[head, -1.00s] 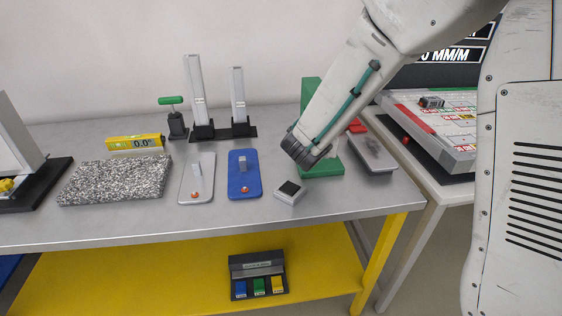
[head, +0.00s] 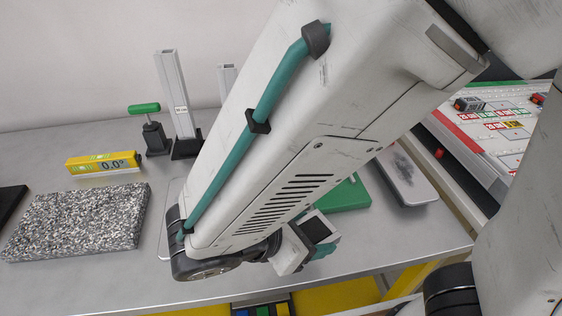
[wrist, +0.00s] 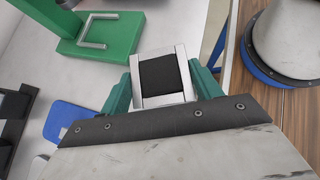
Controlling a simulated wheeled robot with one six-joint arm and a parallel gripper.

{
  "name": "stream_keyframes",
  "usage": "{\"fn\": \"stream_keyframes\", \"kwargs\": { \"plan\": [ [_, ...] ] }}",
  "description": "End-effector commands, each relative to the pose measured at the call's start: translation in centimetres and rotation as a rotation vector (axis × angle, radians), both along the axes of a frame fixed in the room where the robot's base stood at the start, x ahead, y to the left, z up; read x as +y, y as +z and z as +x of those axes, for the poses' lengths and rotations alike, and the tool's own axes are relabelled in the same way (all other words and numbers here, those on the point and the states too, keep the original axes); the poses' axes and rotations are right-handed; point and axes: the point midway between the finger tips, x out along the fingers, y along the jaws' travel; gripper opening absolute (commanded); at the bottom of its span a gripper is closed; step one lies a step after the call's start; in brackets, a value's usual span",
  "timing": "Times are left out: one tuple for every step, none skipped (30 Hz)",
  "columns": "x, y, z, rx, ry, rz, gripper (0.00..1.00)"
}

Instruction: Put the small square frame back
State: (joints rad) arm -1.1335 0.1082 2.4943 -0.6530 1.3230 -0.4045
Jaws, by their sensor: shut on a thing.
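The small square frame (wrist: 163,79), silver-white around a dark centre, is between the teal fingers of my gripper (wrist: 160,88) in the wrist view. The fingers are shut on its left and right sides. In the head view the frame (head: 319,228) shows tilted at the end of my arm, above the front part of the grey table. My gripper (head: 316,250) is partly hidden there. I cannot tell how high the frame is above the table. The green stand (head: 346,193) is just behind it, mostly hidden by my arm. In the wrist view the stand (wrist: 122,38) bears a silver U-shaped piece.
A speckled slab (head: 78,222), a yellow level (head: 103,162) and upright silver profiles (head: 177,95) stand at left. A grey tray (head: 407,175) lies right of the stand. My arm hides the table's middle.

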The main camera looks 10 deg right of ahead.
Motion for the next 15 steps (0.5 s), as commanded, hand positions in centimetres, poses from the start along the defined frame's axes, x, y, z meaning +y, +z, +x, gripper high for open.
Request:
{"fn": "stream_keyframes", "kwargs": {
  "plan": [
    [0.0,-0.1,0.4,0.0,-0.005,0.0,0.33],
    [0.0,-0.1,0.9,0.0,-0.006,0.001,0.33],
    [-0.1,-0.2,1.6,0.001,-0.008,0.001,0.33],
    [-0.1,-0.3,2.2,0.002,-0.009,-0.001,0.33],
    [-0.1,-0.3,2.9,0.001,-0.009,0.0,0.33],
    [-0.1,-0.4,3.9,0.0,-0.01,0.0,0.33],
    [-0.1,-0.5,4.7,0.001,-0.009,0.0,0.33],
    [-0.2,-0.6,5.4,0.001,-0.009,0.0,0.33],
    [-0.1,-0.7,6.5,0.0,-0.009,0.001,0.33],
    [-0.2,-0.7,7.3,0.001,-0.009,0.0,0.33],
    [-0.2,-0.8,8.1,0.001,-0.008,-0.001,0.33],
    [-0.2,-0.9,9.2,0.0,-0.009,0.001,0.33],
    [-0.2,-1.0,10.0,0.0,-0.009,0.0,0.33],
    [-0.2,-1.1,10.8,0.001,-0.007,0.001,0.33],
    [-0.2,-1.2,11.8,0.001,-0.007,0.001,0.33]
  ]
}}
